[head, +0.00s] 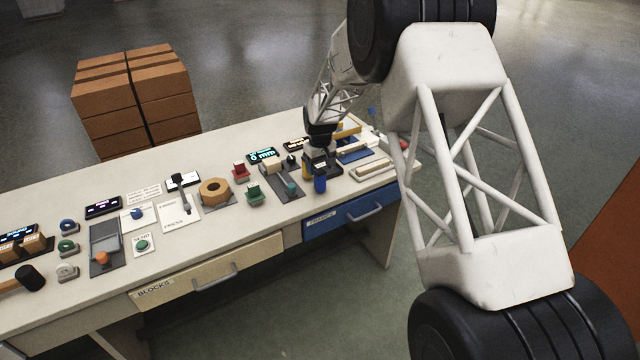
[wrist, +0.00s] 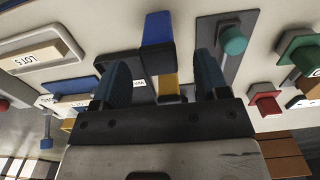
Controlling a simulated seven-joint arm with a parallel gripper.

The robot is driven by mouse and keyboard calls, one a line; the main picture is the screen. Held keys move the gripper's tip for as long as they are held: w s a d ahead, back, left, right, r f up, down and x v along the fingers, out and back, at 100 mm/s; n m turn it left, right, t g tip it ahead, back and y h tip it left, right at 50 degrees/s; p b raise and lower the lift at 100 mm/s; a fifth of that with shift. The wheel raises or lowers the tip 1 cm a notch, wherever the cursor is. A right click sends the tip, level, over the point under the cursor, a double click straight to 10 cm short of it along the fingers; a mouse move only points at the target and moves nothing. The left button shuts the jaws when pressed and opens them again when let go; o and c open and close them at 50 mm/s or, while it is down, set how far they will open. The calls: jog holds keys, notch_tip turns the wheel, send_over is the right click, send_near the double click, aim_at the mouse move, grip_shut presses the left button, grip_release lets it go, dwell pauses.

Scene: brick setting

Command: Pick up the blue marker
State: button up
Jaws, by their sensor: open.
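The blue marker (head: 320,184) stands upright near the front edge of the table, toward its right end. In the wrist view the blue marker (wrist: 158,28) shows beyond and between the fingertips. My gripper (head: 319,164) is low over the table just behind the marker. In the wrist view my gripper (wrist: 162,62) has its two dark fingers spread wide, with nothing clamped. A yellow piece (wrist: 168,84) shows between the fingers, nearer the palm. A dark piece beside the blue marker is partly hidden, so contact with the fingers cannot be told.
Close left stand a green block (head: 254,194) and a grey slider plate with a teal knob (head: 291,187). To the right lie a pale tray (head: 372,170) and a blue-based piece (head: 354,156). The blue drawer (head: 345,217) is below the front edge.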

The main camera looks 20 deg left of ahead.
aim_at(320, 181)
jog(key=shift+f, duration=2.6)
jog(key=c, duration=1)
jog(key=shift+r, duration=0.15)
